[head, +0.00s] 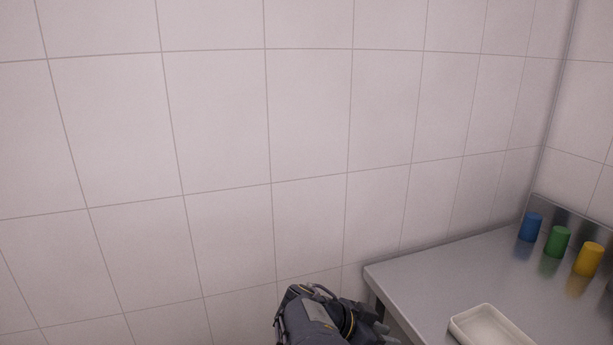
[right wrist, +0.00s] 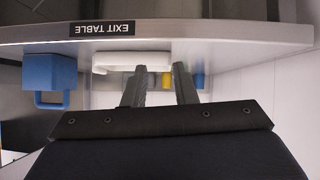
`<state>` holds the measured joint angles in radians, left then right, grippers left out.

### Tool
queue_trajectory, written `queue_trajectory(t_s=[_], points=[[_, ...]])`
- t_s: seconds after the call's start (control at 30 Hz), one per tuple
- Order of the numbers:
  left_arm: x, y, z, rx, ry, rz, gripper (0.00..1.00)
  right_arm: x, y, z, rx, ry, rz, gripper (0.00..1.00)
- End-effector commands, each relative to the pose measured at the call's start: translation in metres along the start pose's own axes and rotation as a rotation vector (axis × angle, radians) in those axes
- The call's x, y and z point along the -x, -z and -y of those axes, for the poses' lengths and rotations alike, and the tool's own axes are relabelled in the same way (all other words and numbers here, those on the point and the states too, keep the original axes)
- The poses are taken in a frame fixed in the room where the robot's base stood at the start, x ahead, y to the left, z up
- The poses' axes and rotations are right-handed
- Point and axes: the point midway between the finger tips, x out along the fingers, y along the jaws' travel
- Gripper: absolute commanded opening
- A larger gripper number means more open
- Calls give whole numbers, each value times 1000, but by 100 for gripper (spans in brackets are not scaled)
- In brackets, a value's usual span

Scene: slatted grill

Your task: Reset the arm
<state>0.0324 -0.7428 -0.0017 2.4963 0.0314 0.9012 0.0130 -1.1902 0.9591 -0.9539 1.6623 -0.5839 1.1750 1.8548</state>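My right gripper (head: 383,333) shows at the bottom of the head view, beside the near left corner of the metal table (head: 440,275), with its fingers toward the table. In the right wrist view its two fingers (right wrist: 160,85) stand apart with nothing between them. They point toward the table's end edge (right wrist: 225,35), which carries an EXIT TABLE label (right wrist: 102,29). Only the end of the right arm is in the head view; the rest is cut off. My left gripper is not in view.
A white tray (head: 488,325) lies on the table. Blue (head: 530,227), green (head: 557,241) and yellow (head: 588,259) cups stand by its back edge. A tiled wall (head: 220,130) fills most of the head view.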

Motion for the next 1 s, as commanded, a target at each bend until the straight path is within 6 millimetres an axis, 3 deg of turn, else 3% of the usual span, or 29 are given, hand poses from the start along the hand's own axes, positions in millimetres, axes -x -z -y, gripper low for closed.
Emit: queue_trajectory(t_s=[0.27,0.57,0.8,1.0], points=[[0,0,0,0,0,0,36,-30,-12,-27,120,-42,224,25],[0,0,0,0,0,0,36,-53,-30,-82,313,31,649,25],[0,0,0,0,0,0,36,-34,-29,-147,456,414,989,25],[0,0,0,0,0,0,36,-7,-17,-197,513,807,958,25]])
